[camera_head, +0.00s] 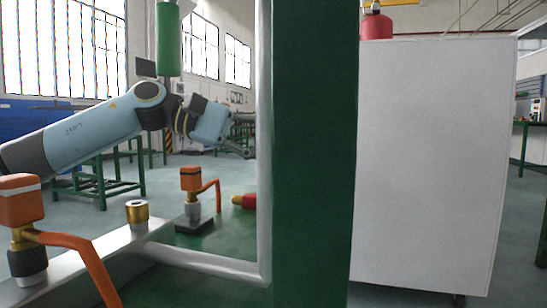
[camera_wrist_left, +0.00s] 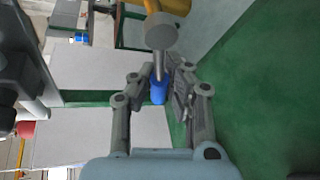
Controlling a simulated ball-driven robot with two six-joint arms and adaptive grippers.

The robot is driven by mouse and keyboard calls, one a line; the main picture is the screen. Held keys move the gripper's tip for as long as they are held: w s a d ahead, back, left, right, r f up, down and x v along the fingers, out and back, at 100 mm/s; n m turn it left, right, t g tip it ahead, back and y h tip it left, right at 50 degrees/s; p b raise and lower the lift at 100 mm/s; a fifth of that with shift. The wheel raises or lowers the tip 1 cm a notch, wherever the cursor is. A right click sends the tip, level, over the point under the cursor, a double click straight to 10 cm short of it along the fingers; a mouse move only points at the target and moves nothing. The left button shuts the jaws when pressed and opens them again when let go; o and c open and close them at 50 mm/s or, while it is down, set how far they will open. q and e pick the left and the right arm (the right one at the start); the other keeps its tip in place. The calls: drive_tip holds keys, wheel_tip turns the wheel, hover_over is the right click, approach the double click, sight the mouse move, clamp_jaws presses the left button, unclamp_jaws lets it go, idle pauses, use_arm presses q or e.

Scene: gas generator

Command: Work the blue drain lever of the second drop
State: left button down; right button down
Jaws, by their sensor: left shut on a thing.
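The blue drain lever (camera_wrist_left: 159,90) shows in the left wrist view between the fingers of my left gripper (camera_wrist_left: 160,76). It hangs below a grey round fitting (camera_wrist_left: 161,31) with a yellow part (camera_wrist_left: 168,5) behind it. The gripper is shut on the lever. In the head view my left gripper (camera_head: 243,149) reaches right, its tips ending at the grey pipe and green post. The blue lever is hidden there. My right gripper is in neither view.
A thick green post (camera_head: 313,150) and grey pipe (camera_head: 264,130) stand in front of the left gripper's tips. A white panel (camera_head: 430,160) fills the right. Orange-handled valves (camera_head: 20,200) (camera_head: 191,180) and a brass fitting (camera_head: 137,213) stand at lower left.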

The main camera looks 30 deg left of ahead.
use_arm(q)
drive_tip(key=shift+w+r+m+t, duration=0.1)
drive_tip(key=shift+r+m+t, duration=0.3)
drive_tip(key=shift+m, duration=0.4)
drive_tip(key=shift+r+m+t+p, duration=0.3)
drive_tip(key=shift+r+m, duration=0.05)
drive_tip(key=shift+m, duration=0.15)
drive_tip(key=shift+r, duration=0.1)
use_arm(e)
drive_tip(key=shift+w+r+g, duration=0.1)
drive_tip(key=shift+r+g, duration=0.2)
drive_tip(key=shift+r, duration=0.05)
use_arm(q)
drive_tip(key=shift+h, duration=0.3)
drive_tip(key=c, duration=1.2)
unclamp_jaws()
drive_tip(key=shift+a, duration=0.15)
drive_tip(key=shift+c, duration=0.2)
drive_tip(key=shift+r, duration=0.15)
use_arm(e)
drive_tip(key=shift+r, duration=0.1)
